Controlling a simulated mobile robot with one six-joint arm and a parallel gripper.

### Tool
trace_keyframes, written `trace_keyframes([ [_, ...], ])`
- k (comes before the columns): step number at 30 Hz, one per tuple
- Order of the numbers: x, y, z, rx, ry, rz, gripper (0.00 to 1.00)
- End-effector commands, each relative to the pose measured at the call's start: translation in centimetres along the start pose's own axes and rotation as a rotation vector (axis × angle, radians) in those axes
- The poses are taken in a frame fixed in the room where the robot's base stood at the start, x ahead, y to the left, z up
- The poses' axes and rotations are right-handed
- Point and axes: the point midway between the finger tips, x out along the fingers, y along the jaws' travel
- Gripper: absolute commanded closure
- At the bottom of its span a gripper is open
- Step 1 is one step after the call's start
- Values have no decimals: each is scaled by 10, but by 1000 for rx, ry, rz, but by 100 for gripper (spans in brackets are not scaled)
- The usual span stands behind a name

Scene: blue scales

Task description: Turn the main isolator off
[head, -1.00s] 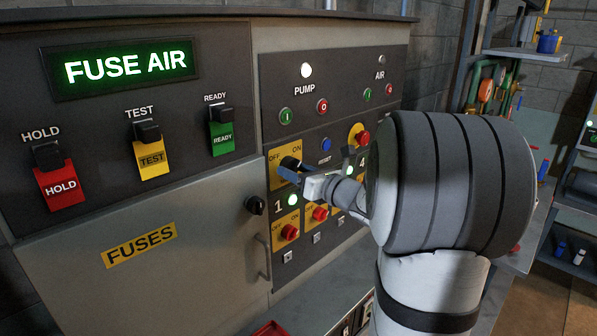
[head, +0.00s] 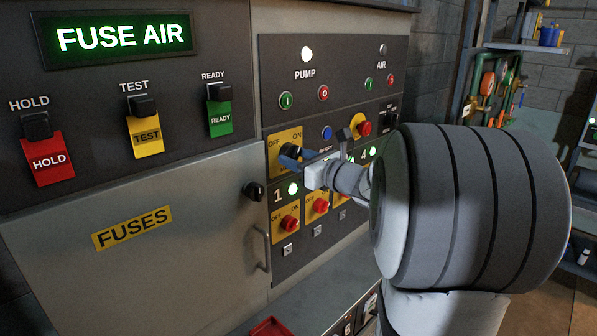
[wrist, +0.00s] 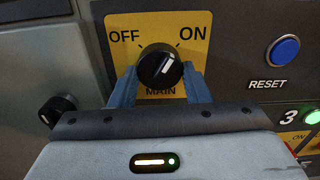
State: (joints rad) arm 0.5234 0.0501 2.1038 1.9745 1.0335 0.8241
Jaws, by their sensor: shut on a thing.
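The main isolator is a black round knob (wrist: 159,66) on a yellow plate (wrist: 120,52) marked OFF at left, ON at right and MAIN below. The white mark on the knob tilts up and right, toward ON. My gripper (wrist: 160,82) has its blue fingers on both sides of the knob, shut on it. In the head view, my gripper (head: 296,160) reaches in from the right to the yellow plate (head: 277,143). The fingers and wrist hide part of the knob and plate there.
A blue RESET button (wrist: 283,50) is right of the plate. A black knob (head: 253,191) on the FUSES door (head: 180,265) is below left. Red switches (head: 289,222) on yellow plates sit just below my gripper. A door handle (head: 262,248) juts out lower left.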

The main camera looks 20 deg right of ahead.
Motion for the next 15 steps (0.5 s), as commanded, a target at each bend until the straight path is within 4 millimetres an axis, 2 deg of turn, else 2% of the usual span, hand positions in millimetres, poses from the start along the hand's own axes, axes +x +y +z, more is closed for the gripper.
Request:
trace_keyframes([
  [1,0,0,-8,-46,-4,-3,80],
  [15,0,-2,-8,-493,-4,-2,80],
])
